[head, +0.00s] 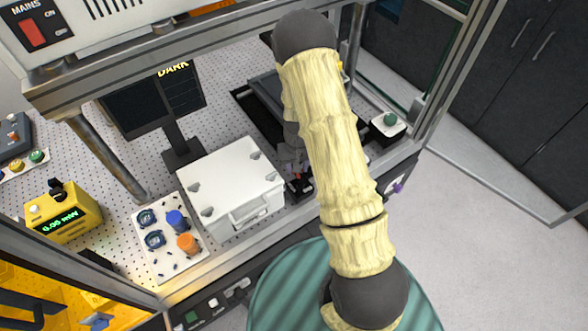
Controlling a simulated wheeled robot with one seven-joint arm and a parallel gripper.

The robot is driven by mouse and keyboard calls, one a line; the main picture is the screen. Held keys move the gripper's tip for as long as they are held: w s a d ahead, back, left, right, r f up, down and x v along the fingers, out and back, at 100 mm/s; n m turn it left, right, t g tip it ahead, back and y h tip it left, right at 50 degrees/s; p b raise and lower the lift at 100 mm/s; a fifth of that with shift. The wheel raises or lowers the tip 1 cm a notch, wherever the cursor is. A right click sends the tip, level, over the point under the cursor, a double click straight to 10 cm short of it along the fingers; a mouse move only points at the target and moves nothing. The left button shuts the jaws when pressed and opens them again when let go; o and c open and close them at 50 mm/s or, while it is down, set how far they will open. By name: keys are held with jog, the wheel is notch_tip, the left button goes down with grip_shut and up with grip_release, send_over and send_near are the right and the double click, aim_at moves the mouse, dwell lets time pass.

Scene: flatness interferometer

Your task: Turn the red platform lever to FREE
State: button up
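My arm, in a pale yellow ribbed sleeve, reaches across the middle of the head view. My gripper (299,184) points down at the front of the perforated bench, just right of the white case. It is small, dark and partly hidden by my arm, so I cannot tell whether its fingers are open or shut. I cannot clearly make out the red platform lever. A little red shows at the fingertips, but I cannot tell whether it is the lever or whether the gripper touches it. No FREE label is readable.
A white case (228,178) stands close left of my gripper. A tray with blue and orange knobs (187,243), a yellow meter (64,213) and a dark monitor (150,102) are further left. A green-button box (389,123) is right of my arm. Metal frame posts (110,160) enclose the bench.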

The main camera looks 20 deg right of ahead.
jog(key=d+m+b, duration=0.1)
jog(key=m, duration=0.2)
jog(key=shift+s+d, duration=0.1)
jog(key=shift+d, duration=0.05)
jog(key=m, duration=0.1)
jog(key=d+m+b, duration=0.1)
jog(key=m, duration=0.1)
jog(key=shift+s+d+m, duration=0.15)
jog(key=shift+s+m, duration=0.15)
jog(key=shift+s, duration=0.05)
jog(key=m, duration=0.1)
jog(key=s+d+m+b, duration=0.1)
jog(key=m, duration=0.1)
jog(key=shift+s+d+m, duration=0.15)
jog(key=shift+s+m, duration=0.15)
jog(key=shift+m, duration=0.55)
jog(key=shift+s+d+m, duration=0.1)
jog(key=shift+s+m, duration=0.15)
jog(key=shift+m, duration=0.6)
jog(key=o, duration=1)
jog(key=shift+r, duration=0.1)
